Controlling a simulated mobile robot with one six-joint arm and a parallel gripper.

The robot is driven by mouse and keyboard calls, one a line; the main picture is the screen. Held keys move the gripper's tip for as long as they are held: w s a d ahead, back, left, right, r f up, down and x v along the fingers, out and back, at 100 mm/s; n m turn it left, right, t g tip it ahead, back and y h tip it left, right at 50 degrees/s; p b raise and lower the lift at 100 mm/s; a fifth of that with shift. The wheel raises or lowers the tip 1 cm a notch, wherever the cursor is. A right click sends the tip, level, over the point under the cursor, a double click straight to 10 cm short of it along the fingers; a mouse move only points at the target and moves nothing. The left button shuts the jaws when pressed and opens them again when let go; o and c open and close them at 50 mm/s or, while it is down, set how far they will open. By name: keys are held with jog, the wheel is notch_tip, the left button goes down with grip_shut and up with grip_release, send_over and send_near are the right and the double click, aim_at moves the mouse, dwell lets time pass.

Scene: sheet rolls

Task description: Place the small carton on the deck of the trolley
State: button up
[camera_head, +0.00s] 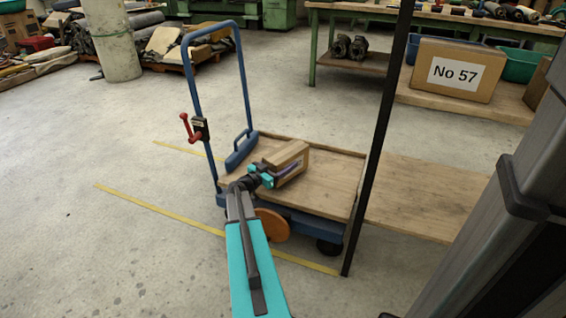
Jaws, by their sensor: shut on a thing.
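The small carton (293,160) is a brown box over the wooden deck of the trolley (331,171). My gripper (271,174) is shut on its near left side. I cannot tell whether the carton touches the deck or hangs just above it. The trolley has a blue frame with a tall blue push handle (188,57) at its left end. My arm comes up from the bottom of the view and hides part of the deck's near edge and frame.
A red lever (187,128) sits on the handle post. A dark upright post (379,145) stands at the deck's right end, beside a wooden board (420,200). A large carton marked No 57 (452,71) stands behind right. Yellow lines (160,212) mark the open floor at left.

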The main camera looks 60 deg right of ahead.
jog(key=shift+f, duration=0.8)
jog(key=shift+f+b, duration=0.1)
jog(key=shift+b, duration=0.4)
jog(key=o, duration=2.1)
jog(key=shift+f, duration=0.1)
jog(key=shift+c, duration=0.2)
jog(key=shift+a+p, duration=0.1)
jog(key=shift+p, duration=0.2)
jog(key=p+v, duration=0.2)
jog(key=v, duration=1)
